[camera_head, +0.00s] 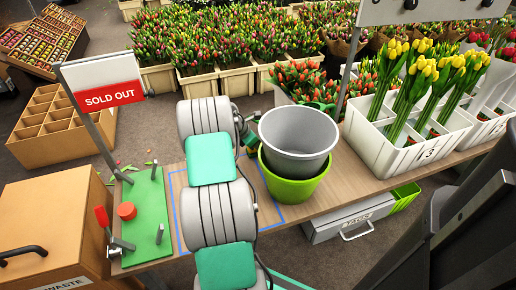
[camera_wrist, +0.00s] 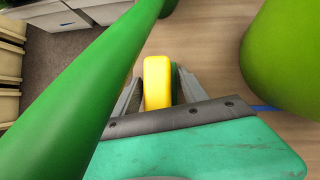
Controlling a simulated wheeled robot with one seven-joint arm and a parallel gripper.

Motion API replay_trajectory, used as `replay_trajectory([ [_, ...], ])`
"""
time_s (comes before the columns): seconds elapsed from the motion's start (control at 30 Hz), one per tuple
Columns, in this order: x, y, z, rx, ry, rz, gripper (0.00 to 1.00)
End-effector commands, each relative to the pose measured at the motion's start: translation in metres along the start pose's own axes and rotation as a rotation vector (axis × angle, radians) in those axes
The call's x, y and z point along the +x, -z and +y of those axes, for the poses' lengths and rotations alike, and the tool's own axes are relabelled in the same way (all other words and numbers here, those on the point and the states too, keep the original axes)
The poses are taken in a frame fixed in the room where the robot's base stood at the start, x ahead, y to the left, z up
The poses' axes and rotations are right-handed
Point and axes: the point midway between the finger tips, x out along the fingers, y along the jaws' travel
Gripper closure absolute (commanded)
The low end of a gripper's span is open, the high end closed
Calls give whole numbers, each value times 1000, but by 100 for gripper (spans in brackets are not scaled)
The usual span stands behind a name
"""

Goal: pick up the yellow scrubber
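The yellow scrubber (camera_wrist: 157,82) shows in the wrist view as a yellow block with a thin green layer along its right side. It stands out from the wooden table top behind it. My gripper (camera_wrist: 158,85) has one grey finger on each side of it. The right finger lies close against the green side. The left finger is very near the yellow side, and I cannot tell whether it touches.
A large green bar (camera_wrist: 85,85) crosses close on the left in the wrist view. A green pot (camera_wrist: 285,60) is close on the right. In the head view, a grey bucket (camera_head: 297,140) sits in the green pot (camera_head: 292,188) on the table (camera_head: 345,190). White tulip crates (camera_head: 375,150) stand at right.

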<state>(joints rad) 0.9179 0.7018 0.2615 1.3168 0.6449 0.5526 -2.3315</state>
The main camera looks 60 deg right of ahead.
Motion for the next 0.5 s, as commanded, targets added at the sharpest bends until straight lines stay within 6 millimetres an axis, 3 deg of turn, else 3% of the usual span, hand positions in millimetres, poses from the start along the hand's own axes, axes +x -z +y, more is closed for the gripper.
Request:
replay_trajectory([
  [0.5,0,0,0,0,0,1,95],
])
